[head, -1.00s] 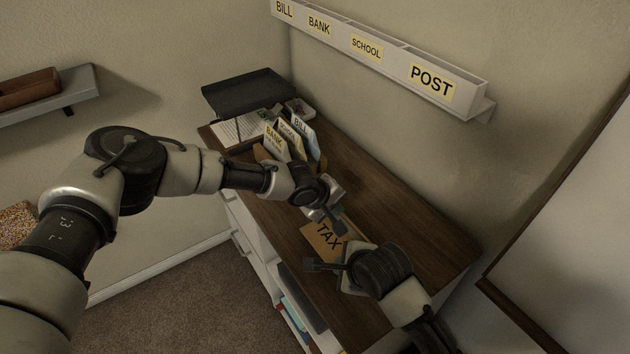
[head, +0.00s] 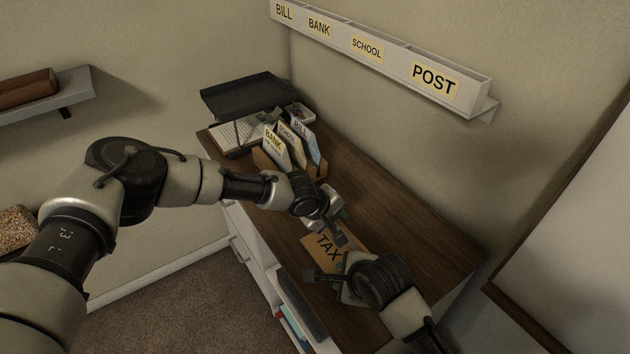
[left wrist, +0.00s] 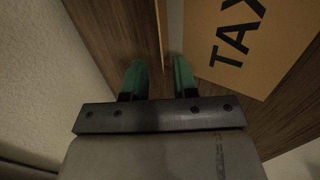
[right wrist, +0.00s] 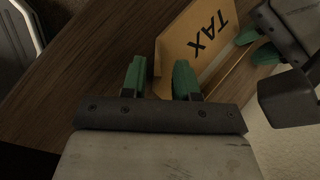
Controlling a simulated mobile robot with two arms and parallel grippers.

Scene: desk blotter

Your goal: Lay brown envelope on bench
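The brown envelope (head: 322,256), marked TAX, is over the dark wooden desk top (head: 400,210). It also shows in the left wrist view (left wrist: 275,40) and the right wrist view (right wrist: 180,40). My left gripper (head: 340,228) is at its far end; its green fingers (left wrist: 159,78) are apart, with a thin brown edge between them. My right gripper (head: 335,270) is at its near end; its fingers (right wrist: 160,80) are apart with a brown edge of the envelope between them. I cannot tell whether the envelope touches the desk top, and my grippers hide parts of it.
A sorter (head: 264,162) with BANK, SCHOOL and BILL cards stands behind my left gripper. A black tray (head: 245,95) is at the far end. A wall rack (head: 385,55) labelled BILL, BANK, SCHOOL, POST hangs above. The desk top's right side is clear.

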